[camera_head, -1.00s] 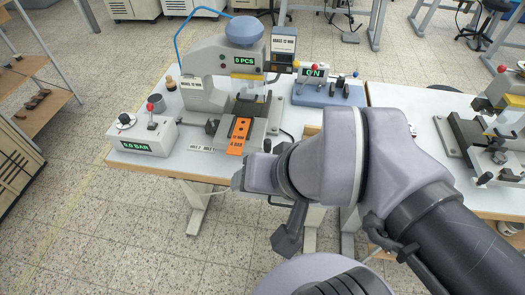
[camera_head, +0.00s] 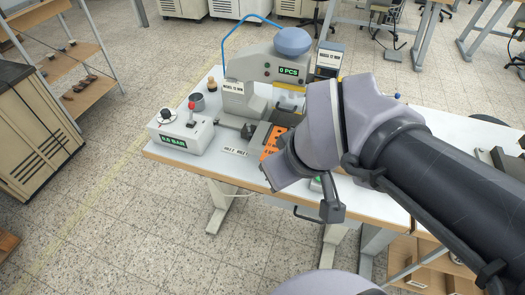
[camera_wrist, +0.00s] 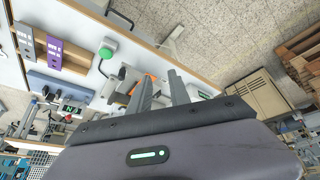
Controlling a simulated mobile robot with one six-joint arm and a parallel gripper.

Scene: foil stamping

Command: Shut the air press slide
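The air press (camera_head: 262,68) stands on the white table, with a blue dome on top and a green "0 PCS" display. At its front an orange plate (camera_head: 270,146) lies on the grey slide (camera_head: 258,136), which sticks out toward the table's front edge. My arm hides the right part of the slide. My gripper (camera_head: 277,176) is in front of the press, beside the near end of the orange plate; its fingers are mostly hidden in the head view. In the wrist view, the gripper (camera_wrist: 160,80) shows two fingers apart, with nothing between them. A bit of orange (camera_wrist: 135,86) shows beside the left finger.
A control box (camera_head: 180,132) with a green pressure display, a black knob and a red-topped lever stands left of the press. A shelf rack (camera_head: 75,65) and a cabinet (camera_head: 35,130) stand at the far left. The floor before the table is clear.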

